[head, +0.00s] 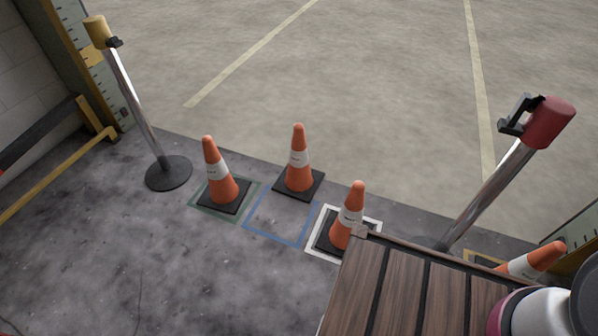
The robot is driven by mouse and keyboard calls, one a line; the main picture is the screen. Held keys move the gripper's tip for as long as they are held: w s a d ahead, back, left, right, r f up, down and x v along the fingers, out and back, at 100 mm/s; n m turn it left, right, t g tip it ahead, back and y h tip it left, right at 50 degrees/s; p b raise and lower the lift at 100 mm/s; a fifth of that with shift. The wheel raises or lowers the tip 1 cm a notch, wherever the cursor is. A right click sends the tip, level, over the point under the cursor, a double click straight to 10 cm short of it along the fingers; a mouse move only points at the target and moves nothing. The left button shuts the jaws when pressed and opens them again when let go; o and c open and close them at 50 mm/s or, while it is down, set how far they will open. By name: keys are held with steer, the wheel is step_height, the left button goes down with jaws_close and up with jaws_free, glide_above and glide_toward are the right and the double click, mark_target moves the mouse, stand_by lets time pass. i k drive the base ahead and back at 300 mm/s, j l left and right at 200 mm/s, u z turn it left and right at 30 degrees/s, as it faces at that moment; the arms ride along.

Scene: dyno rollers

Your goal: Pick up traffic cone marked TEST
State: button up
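Several orange traffic cones with white bands and black square bases stand on the floor in the head view. One cone (220,176) stands in a green outline at the left. Another cone (299,163) stands just behind a blue outline, in the middle. A third cone (349,215) stands in a white outline, its base partly hidden by the wooden surface. A fourth cone (535,260) shows at the right, near a yellow outline, partly hidden. The bands carry small dark lettering, too small to read, so I cannot tell which is marked TEST. My gripper is not seen.
A post with a yellow top (123,86) stands at the left and one with a red top (498,178) at the right. A slatted wooden surface (395,290) fills the lower right. A yellow rail (55,177) runs along the left wall. The floor at lower left is clear.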

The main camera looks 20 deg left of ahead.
mark_target(297, 181)
steer(key=i+j, duration=0.15)
steer(key=j, duration=0.3)
steer(key=i+j+u, duration=0.1)
steer(key=j, duration=0.35)
steer(key=i+j, duration=0.25)
steer(key=j, duration=0.2)
steer(key=i+j+u, duration=0.1)
steer(key=j, duration=0.35)
steer(key=i+j, duration=0.3)
steer(key=j, duration=0.15)
steer(key=i+j+u, duration=0.15)
steer(key=j, duration=0.25)
steer(key=i+j, duration=0.25)
steer(key=j, duration=0.2)
